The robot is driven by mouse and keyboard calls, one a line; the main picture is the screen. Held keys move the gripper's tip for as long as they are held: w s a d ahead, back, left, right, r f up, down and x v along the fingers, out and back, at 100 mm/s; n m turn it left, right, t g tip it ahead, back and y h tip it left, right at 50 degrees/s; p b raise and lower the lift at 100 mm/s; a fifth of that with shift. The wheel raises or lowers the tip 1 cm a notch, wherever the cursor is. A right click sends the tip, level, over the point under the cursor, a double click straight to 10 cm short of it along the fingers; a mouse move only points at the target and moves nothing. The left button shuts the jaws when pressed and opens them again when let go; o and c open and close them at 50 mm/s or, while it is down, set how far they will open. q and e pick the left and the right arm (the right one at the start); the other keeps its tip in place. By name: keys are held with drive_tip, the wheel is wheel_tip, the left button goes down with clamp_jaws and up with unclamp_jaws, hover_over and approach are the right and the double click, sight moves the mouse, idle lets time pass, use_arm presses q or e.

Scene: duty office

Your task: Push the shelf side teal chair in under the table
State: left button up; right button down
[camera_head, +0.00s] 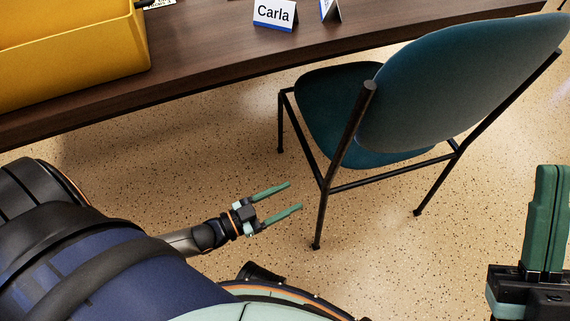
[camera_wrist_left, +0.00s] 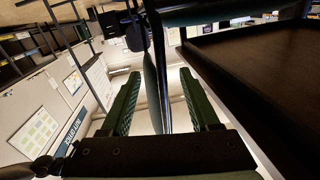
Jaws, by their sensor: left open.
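The teal chair (camera_head: 440,85) stands at the table (camera_head: 215,57), its rounded back toward me and to the right, on thin black legs. Its seat (camera_head: 325,105) is turned toward the table, with the seat's far edge near the table's front edge. My left gripper (camera_head: 296,198) is open and empty, low over the floor, just left of the chair's nearest leg and apart from it. In the left wrist view, the open fingers (camera_wrist_left: 161,98) frame a dark upright post beyond them. My right gripper (camera_head: 553,172) is upright at the right edge, its green fingers together, partly cut off.
A yellow bin (camera_head: 75,55) and a name card reading Carla (camera_head: 274,14) stand on the table. Another card is beside it. The speckled floor (camera_head: 170,150) between my left arm and the table is clear. Wall notices (camera_wrist_left: 38,136) show in the left wrist view.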

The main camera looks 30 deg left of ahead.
sight(326, 180)
use_arm(q)
drive_tip(key=shift+w+d, duration=0.1)
drive_tip(key=b+x, duration=0.4)
drive_tip(key=x, duration=0.8)
drive_tip(key=shift+w, duration=0.15)
drive_tip(key=shift+c, duration=0.4)
clamp_jaws()
idle(0.7)
